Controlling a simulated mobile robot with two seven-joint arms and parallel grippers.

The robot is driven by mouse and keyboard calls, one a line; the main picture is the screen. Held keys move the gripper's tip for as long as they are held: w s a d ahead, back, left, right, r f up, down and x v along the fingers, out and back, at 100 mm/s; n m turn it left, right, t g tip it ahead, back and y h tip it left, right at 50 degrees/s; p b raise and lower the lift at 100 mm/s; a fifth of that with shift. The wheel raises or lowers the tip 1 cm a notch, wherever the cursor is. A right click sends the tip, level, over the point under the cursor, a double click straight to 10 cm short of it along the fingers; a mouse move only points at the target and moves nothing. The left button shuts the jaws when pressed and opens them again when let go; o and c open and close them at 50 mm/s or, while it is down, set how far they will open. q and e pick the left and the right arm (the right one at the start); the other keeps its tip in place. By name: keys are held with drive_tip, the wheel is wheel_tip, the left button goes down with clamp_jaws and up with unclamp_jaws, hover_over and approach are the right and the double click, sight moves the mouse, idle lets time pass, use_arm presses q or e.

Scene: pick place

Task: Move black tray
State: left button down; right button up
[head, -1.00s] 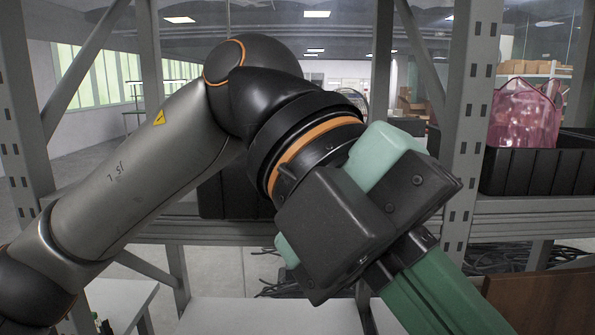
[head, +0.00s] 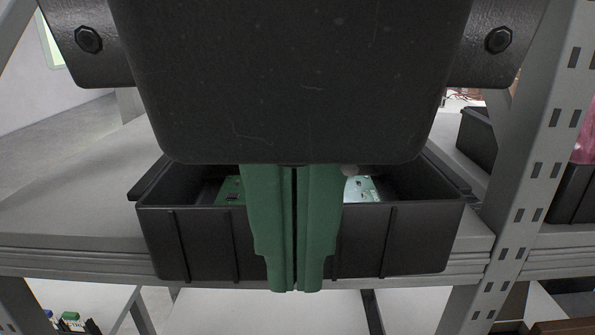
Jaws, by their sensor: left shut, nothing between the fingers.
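The black tray (head: 190,243) sits on a grey metal shelf in the middle of the head view. Green circuit boards (head: 362,189) show inside it. My left gripper (head: 296,288) hangs in front of the tray, with its two green fingers pressed together and nothing between them. Its dark body fills the upper middle of the view and hides the tray's back middle part. The fingers cover the middle of the tray's front wall; I cannot tell whether they touch it. My right gripper is not in view.
A slotted grey shelf post (head: 537,170) stands right of the tray. Another black tray (head: 573,200) with a pink item in it stands beyond the post. The shelf board (head: 75,210) is bare to the left. A lower white surface shows beneath.

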use_arm(q)
drive_tip(key=w+f+p, duration=0.2)
drive_tip(key=w+f, duration=0.4)
drive_tip(key=f, duration=0.1)
drive_tip(key=shift+w, duration=0.15)
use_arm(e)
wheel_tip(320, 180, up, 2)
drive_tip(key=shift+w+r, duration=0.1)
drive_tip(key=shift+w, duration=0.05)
use_arm(q)
drive_tip(key=shift+f, duration=0.15)
drive_tip(key=w+b, duration=0.1)
drive_tip(key=w, duration=0.5)
drive_tip(key=shift+w, duration=0.6)
drive_tip(key=shift+s, duration=0.3)
drive_tip(key=shift+w, duration=0.2)
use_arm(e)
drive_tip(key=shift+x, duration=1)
